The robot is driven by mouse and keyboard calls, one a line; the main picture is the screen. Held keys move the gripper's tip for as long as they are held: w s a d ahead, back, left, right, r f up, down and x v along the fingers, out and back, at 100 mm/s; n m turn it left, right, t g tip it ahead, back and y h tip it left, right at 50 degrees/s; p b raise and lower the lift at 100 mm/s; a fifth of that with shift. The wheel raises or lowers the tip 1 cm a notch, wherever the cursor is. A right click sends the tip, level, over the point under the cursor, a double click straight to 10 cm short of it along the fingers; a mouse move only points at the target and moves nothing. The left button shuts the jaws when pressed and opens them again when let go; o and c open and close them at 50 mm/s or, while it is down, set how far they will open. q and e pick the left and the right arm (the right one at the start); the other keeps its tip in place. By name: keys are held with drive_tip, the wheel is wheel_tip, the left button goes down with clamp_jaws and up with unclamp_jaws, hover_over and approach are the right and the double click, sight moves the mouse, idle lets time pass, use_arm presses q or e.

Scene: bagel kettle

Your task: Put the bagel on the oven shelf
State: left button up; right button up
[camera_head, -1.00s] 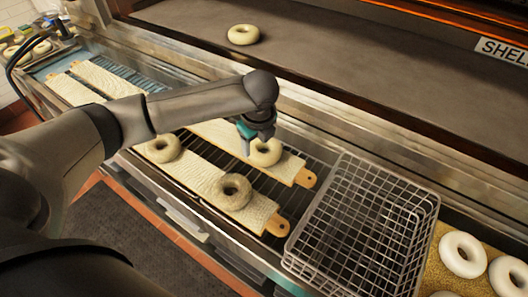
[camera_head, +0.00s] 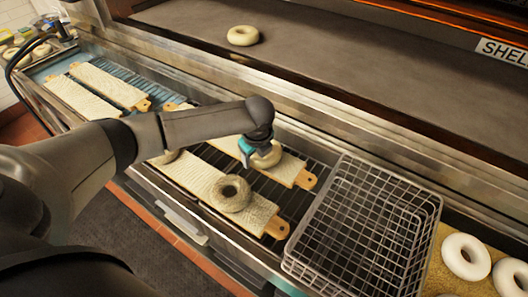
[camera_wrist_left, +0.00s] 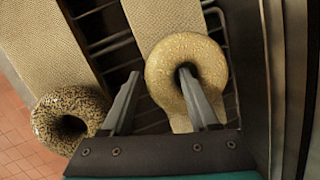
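A pale bagel (camera_head: 268,157) lies on a long board (camera_head: 288,172) on the rack in front of the oven. My left gripper (camera_head: 250,155) is down at this bagel and partly covers it. In the left wrist view the bagel (camera_wrist_left: 210,58) shows golden and grainy. There the left gripper (camera_wrist_left: 160,72) is open, with one finger at the hole and the other just outside the ring. I cannot tell whether the fingers touch it. The oven shelf (camera_head: 330,65) is a wide dark surface behind, with another pale bagel (camera_head: 243,36) at its left. My right gripper is not in view.
A dark seeded bagel (camera_head: 232,193) lies on the neighbouring board (camera_head: 190,178). A wire basket (camera_head: 362,228) stands to the right, and white rings (camera_head: 465,257) lie beyond it. A metal ledge (camera_head: 330,118) runs along the oven front. Most of the shelf is clear.

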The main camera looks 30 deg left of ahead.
use_arm(q)
clamp_jaws()
drive_tip(key=shift+r, duration=0.1)
idle(0.4)
